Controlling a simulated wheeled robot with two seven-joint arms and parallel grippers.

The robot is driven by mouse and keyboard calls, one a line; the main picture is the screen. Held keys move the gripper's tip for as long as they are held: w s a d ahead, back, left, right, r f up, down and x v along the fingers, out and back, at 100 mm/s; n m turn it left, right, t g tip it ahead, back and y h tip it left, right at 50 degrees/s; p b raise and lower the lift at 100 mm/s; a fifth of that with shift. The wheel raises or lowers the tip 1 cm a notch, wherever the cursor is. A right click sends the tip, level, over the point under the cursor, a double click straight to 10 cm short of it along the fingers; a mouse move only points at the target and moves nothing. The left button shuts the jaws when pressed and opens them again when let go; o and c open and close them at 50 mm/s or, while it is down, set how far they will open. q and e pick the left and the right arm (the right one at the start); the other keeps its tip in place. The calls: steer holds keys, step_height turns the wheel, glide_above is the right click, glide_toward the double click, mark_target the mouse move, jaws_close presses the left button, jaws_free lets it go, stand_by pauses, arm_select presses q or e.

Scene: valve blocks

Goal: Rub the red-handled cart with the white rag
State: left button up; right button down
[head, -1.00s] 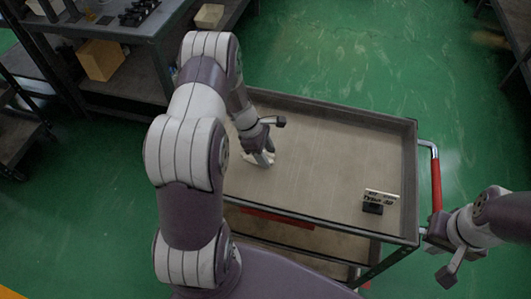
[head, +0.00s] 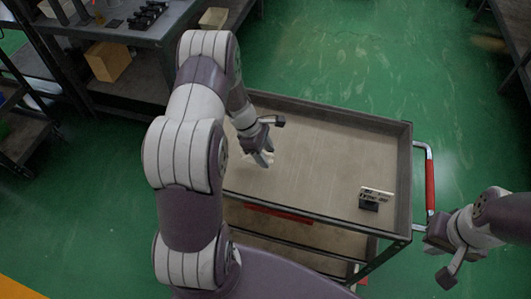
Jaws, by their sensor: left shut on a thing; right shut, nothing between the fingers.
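The red-handled cart (head: 330,128) stands in front of me, with a grey-brown top tray and a dark raised rim. Its red handle (head: 430,185) is on the right end. My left gripper (head: 262,158) reaches down over the left part of the top tray and is shut on the white rag (head: 248,158). Only a small pale piece of the rag shows beside the fingers, low at the tray surface; my arm hides part of that area. I cannot tell for sure whether the rag touches the tray. My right gripper (head: 440,257) is shut and empty, just right of the cart's near corner, below the handle.
A small dark block with a pale labelled plate (head: 375,196) stands at the right of the tray. A workbench (head: 130,28) with black parts and a cardboard box (head: 107,61) on its lower shelf is at the upper left. Green floor is open beyond the cart.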

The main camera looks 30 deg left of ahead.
arm_select(q)
steer(key=shift+r+p, duration=1.3)
steer(key=shift+r, duration=0.45)
